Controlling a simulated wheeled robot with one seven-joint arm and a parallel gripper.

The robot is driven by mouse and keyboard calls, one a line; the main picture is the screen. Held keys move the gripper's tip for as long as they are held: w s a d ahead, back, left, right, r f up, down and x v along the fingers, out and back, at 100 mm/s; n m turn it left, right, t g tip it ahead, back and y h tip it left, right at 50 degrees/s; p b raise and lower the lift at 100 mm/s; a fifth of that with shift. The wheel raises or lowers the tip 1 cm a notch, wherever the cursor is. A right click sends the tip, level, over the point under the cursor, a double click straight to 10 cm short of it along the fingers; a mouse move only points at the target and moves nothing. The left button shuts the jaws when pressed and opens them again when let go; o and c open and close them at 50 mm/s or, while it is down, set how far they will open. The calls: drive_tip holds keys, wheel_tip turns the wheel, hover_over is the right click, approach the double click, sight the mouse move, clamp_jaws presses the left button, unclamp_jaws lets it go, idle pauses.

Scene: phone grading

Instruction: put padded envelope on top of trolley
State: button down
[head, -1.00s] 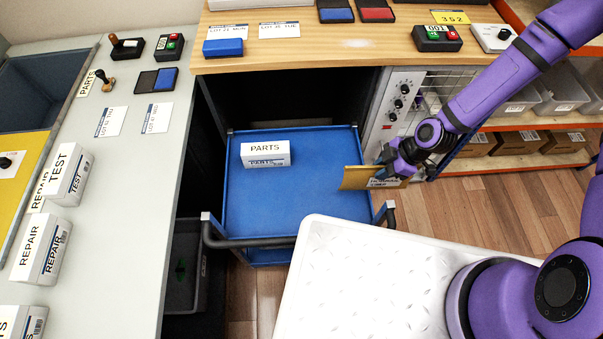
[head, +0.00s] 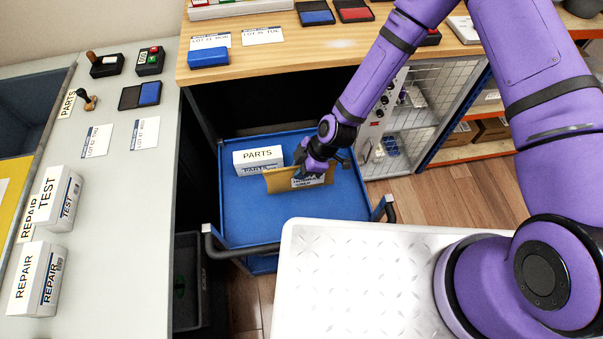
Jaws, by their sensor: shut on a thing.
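The blue trolley (head: 245,215) stands below the wooden bench, with its dark handle bar toward me. The padded envelope (head: 281,181) is yellow-brown with a white label. My gripper (head: 307,175) is shut on it and holds it over the trolley's top tray. The envelope stands tilted on its long side, just in front of the white PARTS box. I cannot tell whether its lower edge touches the tray. The gripper hides part of the envelope.
The white PARTS box (head: 259,156) sits on the trolley's back part. The tray's front is clear. The wooden bench (head: 270,59) overhangs behind, a wire-fronted cabinet (head: 420,110) stands to the right, and a grey counter (head: 120,200) with TEST and REPAIR boxes lies left.

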drive_tip(key=shift+d+f, duration=0.2)
drive_tip(key=shift+f, duration=1.5)
drive_tip(key=c, duration=1)
unclamp_jaws()
drive_tip(key=v, duration=1.2)
